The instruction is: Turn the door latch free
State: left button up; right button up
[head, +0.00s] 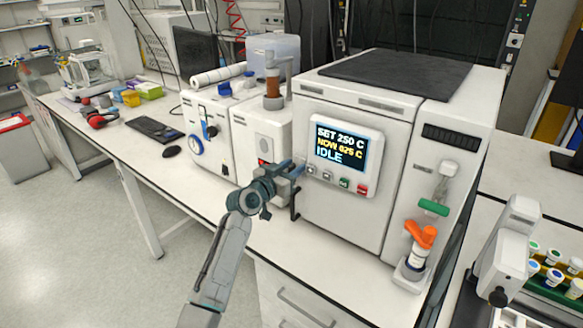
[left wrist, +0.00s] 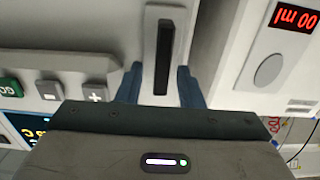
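The door latch is a dark upright bar (head: 295,204) at the left edge of the white reactor's front (head: 342,200), below its display. It also shows in the left wrist view (left wrist: 162,58), on a pale plate. My left gripper (head: 296,170) is at the latch's upper part in the head view, hiding some of it. In the left wrist view my left gripper (left wrist: 160,86) is open, with one blue finger on each side of the bar and visible gaps. I cannot tell whether the fingers reach far enough to overlap the bar. My right gripper is not in view.
The display (head: 342,147) reads "IDLE", with buttons (head: 344,183) below it, close to my left gripper. A white pump unit (head: 264,140) stands left of the reactor. An orange-handled valve (head: 421,235) is at right.

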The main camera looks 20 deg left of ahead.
pick_arm(q)
grip_shut()
jog(key=shift+n, duration=0.4)
jog(key=shift+a, duration=0.15)
jog(key=n, duration=0.4)
jog(key=shift+w+a+f+n, duration=0.15)
jog(key=shift+a+n, duration=0.15)
jog(key=shift+a, duration=0.1)
jog(key=n, duration=0.3)
jog(key=f+n+p, duration=0.1)
jog(key=n, duration=0.3)
jog(key=a+n+p, duration=0.1)
jog(key=n, duration=0.2)
jog(key=shift+w+f+n, duration=0.2)
jog(key=shift+f+n, duration=0.1)
jog(key=shift+f, duration=0.05)
